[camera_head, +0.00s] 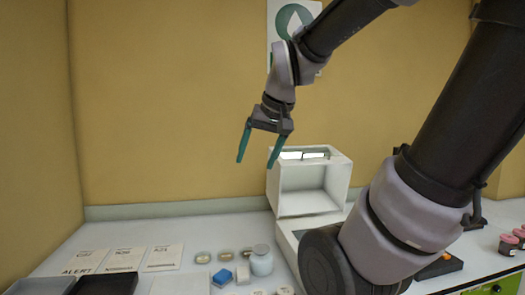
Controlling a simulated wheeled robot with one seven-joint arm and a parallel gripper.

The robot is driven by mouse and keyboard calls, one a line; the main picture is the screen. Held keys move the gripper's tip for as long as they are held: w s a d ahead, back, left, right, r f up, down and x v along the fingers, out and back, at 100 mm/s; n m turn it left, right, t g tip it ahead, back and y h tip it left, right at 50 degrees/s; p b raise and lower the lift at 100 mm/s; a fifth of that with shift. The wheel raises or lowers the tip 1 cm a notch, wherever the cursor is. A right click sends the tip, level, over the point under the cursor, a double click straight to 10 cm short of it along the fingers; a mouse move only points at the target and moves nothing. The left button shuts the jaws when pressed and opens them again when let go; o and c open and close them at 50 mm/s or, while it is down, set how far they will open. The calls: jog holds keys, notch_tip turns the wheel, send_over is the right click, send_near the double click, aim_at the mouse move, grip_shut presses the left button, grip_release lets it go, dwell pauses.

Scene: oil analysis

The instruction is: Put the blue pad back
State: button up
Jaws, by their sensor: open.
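The blue pad (222,278) lies on the white counter, left of a white jar. My gripper (256,164) is high above the counter and well above the pad. Its two teal fingers point down and stand apart, with nothing between them. The front of the counter below the pad is cut off by the picture's lower edge.
A white open-fronted box (337,180) stands behind. The white jar (261,262) and several small round dishes (203,258) are near the pad. Pink-capped jars (508,244) stand far right.

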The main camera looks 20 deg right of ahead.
jog(key=shift+s+r+m+t+y, duration=0.25)
jog(key=shift+s+r, duration=0.2)
jog(key=shift+s, duration=0.4)
jog(key=shift+s+r+m+t+y, duration=0.15)
jog(key=shift+s+r+m+t, duration=0.2)
jog(key=shift+s, duration=0.5)
jog(key=shift+r, duration=0.1)
